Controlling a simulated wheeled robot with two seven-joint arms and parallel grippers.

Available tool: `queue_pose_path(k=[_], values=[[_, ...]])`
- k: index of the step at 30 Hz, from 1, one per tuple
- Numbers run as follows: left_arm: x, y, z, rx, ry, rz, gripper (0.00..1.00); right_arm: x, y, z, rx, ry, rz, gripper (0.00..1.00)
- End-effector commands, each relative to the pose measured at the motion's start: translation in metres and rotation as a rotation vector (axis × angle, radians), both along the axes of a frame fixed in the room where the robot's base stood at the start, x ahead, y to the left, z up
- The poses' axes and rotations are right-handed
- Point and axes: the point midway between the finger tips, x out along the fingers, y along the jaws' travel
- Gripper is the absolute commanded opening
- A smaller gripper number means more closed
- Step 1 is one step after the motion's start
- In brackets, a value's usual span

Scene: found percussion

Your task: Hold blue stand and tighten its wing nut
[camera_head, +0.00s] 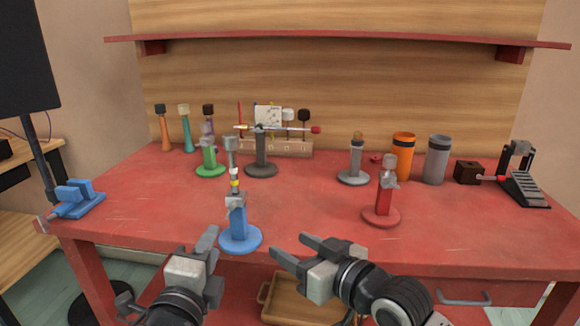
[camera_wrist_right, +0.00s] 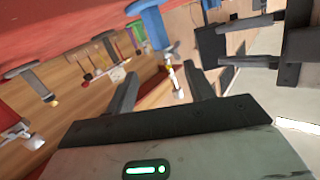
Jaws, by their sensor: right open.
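The blue stand (camera_head: 239,226) is upright near the front edge of the red table, its round base flat on the top. A grey wing nut (camera_head: 236,201) sits at the top of its post, below a yellow-banded upright piece (camera_head: 235,182). In the right wrist view the blue stand (camera_wrist_right: 148,25) appears tilted beyond my fingers. My left gripper (camera_head: 217,254) is open and empty, in front and left of the stand, apart from it. My right gripper (camera_head: 289,245) is open and empty, in front and right of the stand, also apart from it.
A red stand (camera_head: 382,205) is to the right, a green stand (camera_head: 210,163) and a dark grey stand (camera_head: 261,160) behind. A blue clamp (camera_head: 77,198) is at the left corner. A wooden tray (camera_head: 290,303) lies below the table edge. Table surface between blue and red stands is clear.

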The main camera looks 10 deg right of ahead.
Motion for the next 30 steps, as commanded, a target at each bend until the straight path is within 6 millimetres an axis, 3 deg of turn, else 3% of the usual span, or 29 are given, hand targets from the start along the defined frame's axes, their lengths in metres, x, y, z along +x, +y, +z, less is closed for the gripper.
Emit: queue_pose_path(k=[1, 6, 11, 20, 30], values=[[0.000, 0.000, 0.000, -0.001, 0.000, 0.000, 0.36, 0.012, 0.001, 0.027, -0.005, -0.042, 0.019, 0.53], [0.000, 0.000, 0.000, -0.001, 0.000, 0.000, 0.36, 0.032, 0.003, 0.091, -0.015, -0.126, 0.069, 0.53], [0.000, 0.000, 0.000, -0.001, 0.000, 0.000, 0.36, 0.038, 0.003, 0.127, -0.023, -0.167, 0.093, 0.53], [0.000, 0.000, 0.000, -0.001, 0.000, 0.000, 0.36, 0.056, 0.016, 0.139, -0.022, -0.178, 0.101, 0.53], [0.000, 0.000, 0.000, -0.001, 0.000, 0.000, 0.36, 0.109, 0.057, 0.139, -0.023, -0.178, 0.101, 0.53]])
